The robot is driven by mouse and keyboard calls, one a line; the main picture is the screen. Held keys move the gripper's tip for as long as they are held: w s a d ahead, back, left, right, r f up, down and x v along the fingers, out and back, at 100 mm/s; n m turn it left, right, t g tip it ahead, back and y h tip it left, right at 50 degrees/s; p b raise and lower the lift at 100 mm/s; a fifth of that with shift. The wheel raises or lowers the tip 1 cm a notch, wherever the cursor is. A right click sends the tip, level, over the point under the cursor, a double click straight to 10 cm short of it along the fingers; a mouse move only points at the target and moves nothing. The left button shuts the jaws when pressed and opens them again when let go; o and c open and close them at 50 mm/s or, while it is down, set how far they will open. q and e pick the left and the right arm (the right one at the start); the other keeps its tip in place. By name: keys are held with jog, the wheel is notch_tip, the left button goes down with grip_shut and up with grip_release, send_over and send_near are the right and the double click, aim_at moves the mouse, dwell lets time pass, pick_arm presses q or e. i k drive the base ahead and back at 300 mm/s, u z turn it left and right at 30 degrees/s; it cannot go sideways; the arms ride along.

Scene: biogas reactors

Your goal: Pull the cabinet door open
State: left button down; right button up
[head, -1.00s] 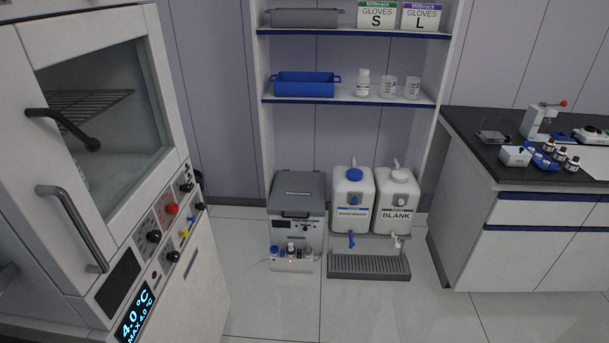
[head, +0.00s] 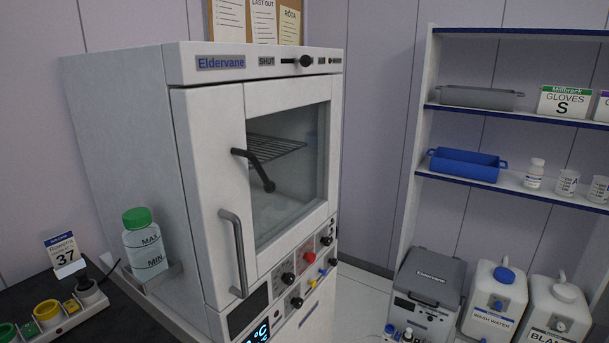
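The white Eldervane cabinet (head: 120,130) stands left of centre in the head view. Its door (head: 213,150) has a glass window (head: 290,165) with a wire rack behind it, and it looks closed. A vertical grey bar handle (head: 236,252) is on the left part of the door. A dark lever (head: 256,170) sits above it, slanting down to the right. A slider (head: 300,62) is on the top strip between the words SHUT and AIR. Neither of my grippers is in view.
A control panel (head: 300,272) with knobs is below the door. A green-capped bottle (head: 146,245) hangs on the cabinet's left side. Shelves (head: 520,120), a grey box (head: 430,275) and white canisters (head: 494,300) stand at right.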

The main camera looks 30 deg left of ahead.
aim_at(209, 119)
jog(key=u, duration=0.55)
jog(key=k, duration=1.25)
jog(key=z, duration=0.15)
jog(key=i, duration=0.95)
jog(key=u, duration=0.3)
jog(key=i, duration=0.9)
jog(key=u, duration=0.95)
